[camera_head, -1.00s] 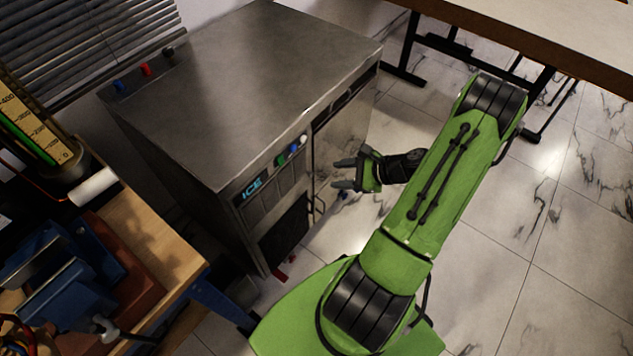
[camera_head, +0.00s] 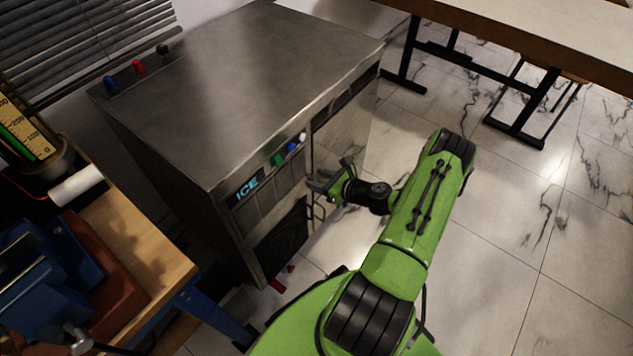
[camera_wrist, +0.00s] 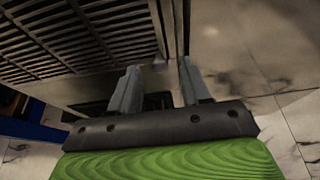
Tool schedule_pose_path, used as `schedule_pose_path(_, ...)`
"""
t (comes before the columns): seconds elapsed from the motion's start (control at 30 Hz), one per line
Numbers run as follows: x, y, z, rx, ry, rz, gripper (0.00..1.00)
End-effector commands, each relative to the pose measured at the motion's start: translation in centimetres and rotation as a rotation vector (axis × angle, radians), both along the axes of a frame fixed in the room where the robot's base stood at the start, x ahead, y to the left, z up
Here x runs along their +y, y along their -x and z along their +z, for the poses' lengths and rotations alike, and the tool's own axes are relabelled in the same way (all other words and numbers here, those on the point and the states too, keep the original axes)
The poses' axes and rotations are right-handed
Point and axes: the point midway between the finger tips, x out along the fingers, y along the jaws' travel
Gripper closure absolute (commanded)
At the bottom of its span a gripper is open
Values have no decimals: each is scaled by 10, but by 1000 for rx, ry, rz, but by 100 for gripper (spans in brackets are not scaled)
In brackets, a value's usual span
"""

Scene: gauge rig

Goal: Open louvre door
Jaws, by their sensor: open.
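The louvre door (camera_head: 262,218) is the slatted left part of the front of a steel ice machine (camera_head: 245,75). In the wrist view its dark slats (camera_wrist: 65,40) fill the upper left, and it looks shut. A thin upright handle (camera_head: 311,207) shows at the door's right edge in the head view, partly behind my gripper. My gripper (camera_head: 316,181) is open at the machine's front, near that edge. In the wrist view its two fingers (camera_wrist: 160,78) point at the seam and a narrow upright strip right of the slats. Whether they touch anything is unclear.
Coloured knobs (camera_head: 290,148) sit above the door beside the ICE label. A wooden workbench (camera_head: 150,240) with a blue vise (camera_head: 45,285) stands at the left, close to the machine. A table (camera_head: 520,40) stands at the back right. The marble floor on the right is clear.

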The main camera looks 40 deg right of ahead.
Motion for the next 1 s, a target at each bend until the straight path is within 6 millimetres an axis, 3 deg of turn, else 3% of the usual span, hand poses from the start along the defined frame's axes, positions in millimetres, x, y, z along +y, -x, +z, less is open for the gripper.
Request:
schedule_pose_path(0.1,3,-10,-5,0,1,1,53)
schedule_pose_path(0.37,3,-11,-4,0,0,0,53)
schedule_pose_path(0.67,3,-11,-4,0,0,0,99)
schedule_pose_path(1.0,3,-10,-4,0,0,-2,100)
